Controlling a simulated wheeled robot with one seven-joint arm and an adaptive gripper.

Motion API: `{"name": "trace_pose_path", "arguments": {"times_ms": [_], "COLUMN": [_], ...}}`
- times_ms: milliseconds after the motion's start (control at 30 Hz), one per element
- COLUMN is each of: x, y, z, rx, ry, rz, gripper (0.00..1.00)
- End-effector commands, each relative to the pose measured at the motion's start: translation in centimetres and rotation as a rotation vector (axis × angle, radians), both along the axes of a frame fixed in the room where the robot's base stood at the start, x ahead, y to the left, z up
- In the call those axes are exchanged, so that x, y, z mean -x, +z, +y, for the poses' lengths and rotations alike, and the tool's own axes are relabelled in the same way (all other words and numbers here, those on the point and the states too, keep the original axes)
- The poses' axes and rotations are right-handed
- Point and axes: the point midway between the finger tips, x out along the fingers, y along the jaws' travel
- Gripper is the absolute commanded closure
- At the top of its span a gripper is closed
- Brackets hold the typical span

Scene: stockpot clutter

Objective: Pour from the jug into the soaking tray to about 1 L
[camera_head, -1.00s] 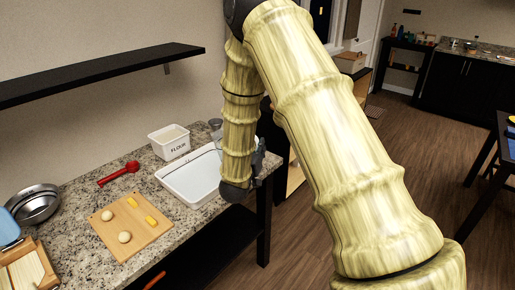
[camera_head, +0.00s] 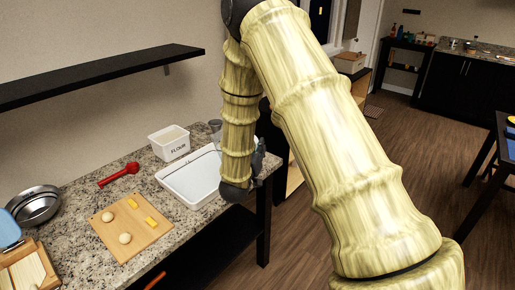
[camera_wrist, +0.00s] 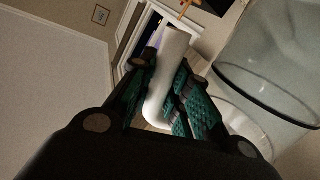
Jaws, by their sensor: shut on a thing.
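The soaking tray (camera_head: 183,194) is a white rectangular tray on the counter's right end in the head view; my arm covers its right part. My gripper (camera_wrist: 167,65) is shut on a white curved handle (camera_wrist: 172,50) in the wrist view. A clear, see-through jug (camera_wrist: 265,60) with a dark curved line fills the right of that view, beside the fingers. In the head view my gripper (camera_head: 256,160) is mostly hidden behind my forearm, above the tray's right end. Any stream and the level in the tray are hidden or too faint to tell.
A white flour box (camera_head: 169,142) stands behind the tray and a clear vessel (camera_head: 215,127) shows beside my arm. A red spoon (camera_head: 118,174), a wooden board (camera_head: 131,225) with dough balls and a steel bowl (camera_head: 34,205) lie left. A black shelf (camera_head: 110,72) hangs above.

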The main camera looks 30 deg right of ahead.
Motion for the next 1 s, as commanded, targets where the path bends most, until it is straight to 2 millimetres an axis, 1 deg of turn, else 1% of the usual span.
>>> {"name": "trace_pose_path", "arguments": {"times_ms": [33,1000], "x": [-0.05,-0.01], "y": [0.23,0.78], "z": [-0.01,-0.05], "rx": [0.002,0.033], "ry": [0.000,0.000], "rz": [-0.002,0.031], "gripper": [1.00,1.00]}}
